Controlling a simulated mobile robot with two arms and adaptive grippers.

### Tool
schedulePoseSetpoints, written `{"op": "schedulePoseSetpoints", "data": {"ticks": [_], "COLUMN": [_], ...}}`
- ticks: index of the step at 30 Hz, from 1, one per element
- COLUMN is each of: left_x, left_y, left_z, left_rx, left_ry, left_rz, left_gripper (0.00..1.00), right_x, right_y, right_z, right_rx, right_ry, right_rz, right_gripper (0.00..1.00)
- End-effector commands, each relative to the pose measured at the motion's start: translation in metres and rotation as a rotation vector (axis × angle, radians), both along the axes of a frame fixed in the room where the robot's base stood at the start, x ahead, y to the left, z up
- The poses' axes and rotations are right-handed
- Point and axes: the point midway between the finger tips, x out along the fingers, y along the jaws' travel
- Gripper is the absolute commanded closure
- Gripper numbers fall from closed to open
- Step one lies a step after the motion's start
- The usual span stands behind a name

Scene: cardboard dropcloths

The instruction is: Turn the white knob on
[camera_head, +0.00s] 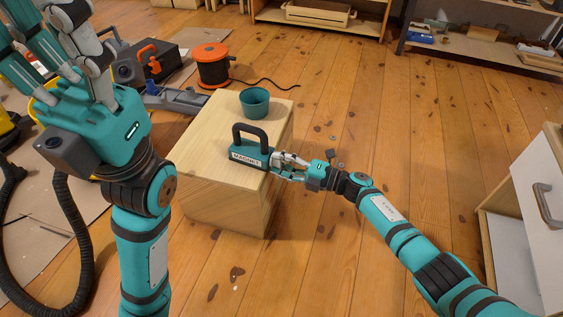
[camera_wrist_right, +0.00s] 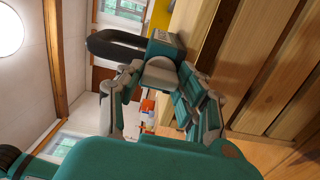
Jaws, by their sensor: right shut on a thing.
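A teal magnet block (camera_head: 250,157) with a black arched handle and a label reading MAGNET sits on a pale wooden box (camera_head: 205,150). Its white knob (camera_wrist_right: 160,77) is on the end facing my right gripper. My right gripper (camera_head: 275,165) reaches in from the right and is shut on the knob; in the right wrist view its fingertips (camera_wrist_right: 161,70) lie on either side of it. The fingers partly hide the knob in the head view. My left gripper (camera_head: 52,50) is raised at the upper left, fingers spread and empty, far from the magnet.
A teal cup (camera_head: 255,102) stands on the box behind the magnet. A black toolbox (camera_head: 150,62) and an orange cable reel (camera_head: 211,65) are on the floor behind. A white drawer cabinet (camera_head: 540,200) stands at right. The floor between is mostly clear.

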Motion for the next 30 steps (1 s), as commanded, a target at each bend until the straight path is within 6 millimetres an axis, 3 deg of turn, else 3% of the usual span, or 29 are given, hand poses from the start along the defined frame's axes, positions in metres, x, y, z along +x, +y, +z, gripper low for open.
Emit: {"op": "schedulePoseSetpoints", "data": {"ticks": [2, 3, 7, 19, 30], "left_x": [0.001, 0.001, 0.001, -0.001, 0.000], "left_y": [0.000, 0.000, 0.000, 0.001, 0.000], "left_z": [-0.001, -0.001, -0.001, 0.001, 0.000], "left_rx": [0.000, 0.000, 0.001, 0.001, 0.001], "left_ry": [0.003, 0.004, 0.006, -0.005, -0.001], "left_rz": [0.000, 0.000, 0.001, 0.002, 0.001], "left_gripper": [0.60, 0.60, 0.60, 0.60, 0.60], "right_x": [0.000, 0.000, 0.000, -0.004, -0.033], "right_y": [0.000, 0.000, 0.000, -0.009, -0.077], "right_z": [-0.001, -0.001, -0.001, -0.001, -0.002], "right_rx": [-0.001, -0.001, -0.001, -0.002, -0.003], "right_ry": [0.001, 0.001, 0.000, 0.000, 0.000], "right_rz": [-0.002, -0.002, -0.001, -0.002, -0.002], "right_gripper": [0.96, 0.58, 0.42, 0.40, 0.40]}}
